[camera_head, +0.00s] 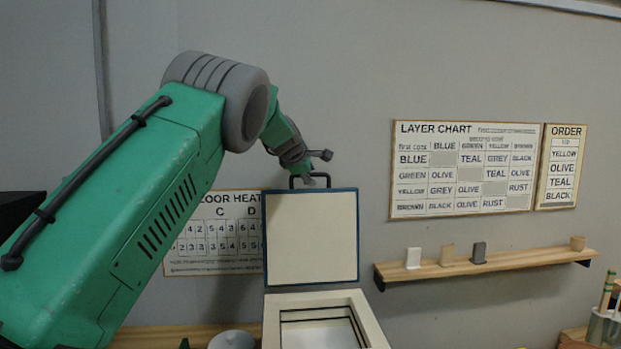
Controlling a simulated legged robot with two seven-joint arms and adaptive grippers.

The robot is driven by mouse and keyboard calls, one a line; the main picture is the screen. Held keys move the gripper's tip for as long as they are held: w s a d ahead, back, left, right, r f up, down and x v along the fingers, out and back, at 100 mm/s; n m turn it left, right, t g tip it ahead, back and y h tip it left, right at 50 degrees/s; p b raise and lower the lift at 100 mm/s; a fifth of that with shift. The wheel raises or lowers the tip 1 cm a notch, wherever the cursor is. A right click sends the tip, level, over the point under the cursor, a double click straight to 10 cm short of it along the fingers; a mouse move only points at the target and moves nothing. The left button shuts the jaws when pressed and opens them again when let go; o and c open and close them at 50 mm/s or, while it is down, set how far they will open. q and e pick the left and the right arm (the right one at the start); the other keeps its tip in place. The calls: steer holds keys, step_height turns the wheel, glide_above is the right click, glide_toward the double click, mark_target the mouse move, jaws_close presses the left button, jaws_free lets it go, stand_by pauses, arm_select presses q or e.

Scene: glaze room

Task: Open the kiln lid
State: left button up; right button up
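The kiln lid (311,238) stands raised and about upright at the back of the kiln (374,322). Its cream inner face and dark blue edge show. A dark handle (293,181) sits on the lid's top edge. The kiln's opening shows below, with a pale inside and dark lines along its walls. My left gripper (309,174) is small in view at the handle, at the top of the lid. I cannot tell whether its fingers are closed on the handle or only beside it. My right gripper is not in view.
A wooden shelf (520,262) on the right wall holds several small pieces. A layer chart (465,170) and an order sign (556,168) hang above it. A pale round object (232,340) is left of the kiln. A holder with tools (603,327) stands at far right.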

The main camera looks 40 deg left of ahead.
arm_select(q)
steer(key=shift+f, duration=0.1)
steer(key=v, duration=1.2)
steer(key=shift+a, duration=0.15)
steer(key=shift+f, duration=0.15)
